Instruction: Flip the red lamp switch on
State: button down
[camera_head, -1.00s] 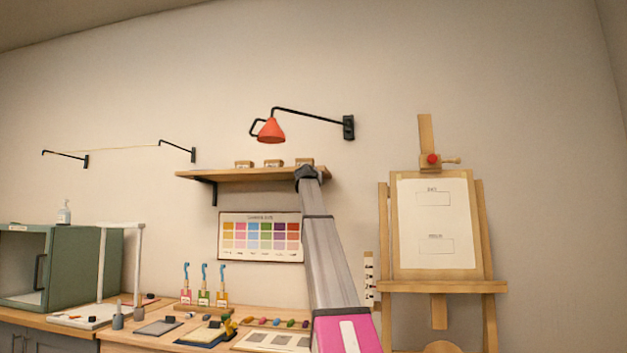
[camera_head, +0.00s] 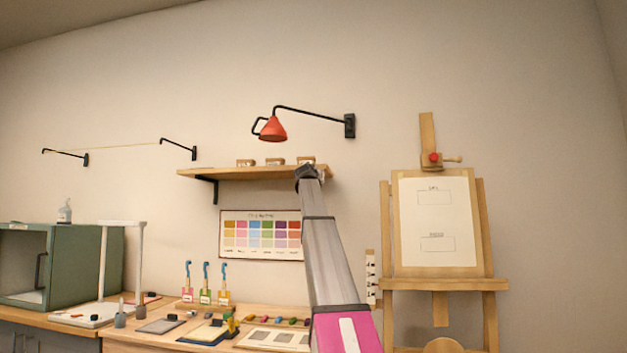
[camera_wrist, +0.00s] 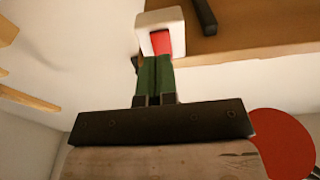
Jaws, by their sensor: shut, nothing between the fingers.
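The lamp switch is a white box with a red rocker (camera_wrist: 162,43), seen at the top of the wrist view against the underside of the wooden shelf. My gripper (camera_wrist: 155,60) has its green fingers together and empty, with the tips right at the lower edge of the red rocker. I cannot tell whether they press on it. The red lamp (camera_head: 272,130) hangs on a black wall arm above the shelf, and its red shade (camera_wrist: 283,143) also shows at the lower right of the wrist view. In the head view, the switch and fingers are hidden; my arm reaches the shelf's right end.
The wooden shelf (camera_head: 240,174) holds small boxes, with a color chart (camera_head: 262,252) below it. A dark bar (camera_wrist: 203,15) is by the switch. An easel (camera_head: 495,285) stands right. The workbench (camera_head: 120,333) below holds bottles and trays.

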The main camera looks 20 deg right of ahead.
jog(key=v, duration=1)
jog(key=shift+s, duration=0.1)
